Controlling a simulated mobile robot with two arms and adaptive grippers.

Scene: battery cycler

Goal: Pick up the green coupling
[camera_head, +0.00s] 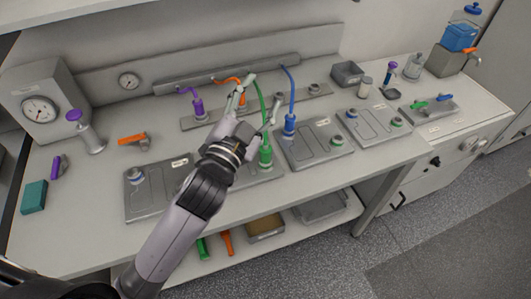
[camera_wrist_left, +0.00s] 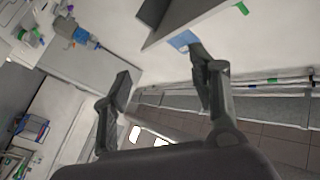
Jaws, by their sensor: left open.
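The green coupling (camera_head: 265,155) stands upright on a grey plate at the middle of the bench, with a green hose (camera_head: 262,105) rising from its top. My left gripper (camera_head: 263,90) is open and appears empty. In the head view its fingers are above the coupling in the picture and overlap the hose; I cannot tell whether they touch it. The left wrist view shows the open fingers (camera_wrist_left: 160,68) with nothing clear between them. I cannot make out the coupling there. My right gripper is not in view.
A blue coupling (camera_head: 289,125) with its hose stands just right of the green one. An orange coupling is partly hidden behind my gripper. A purple coupling (camera_head: 198,107) stands to the left. Grey plates (camera_head: 315,146) line the front. The bench's front left is clear.

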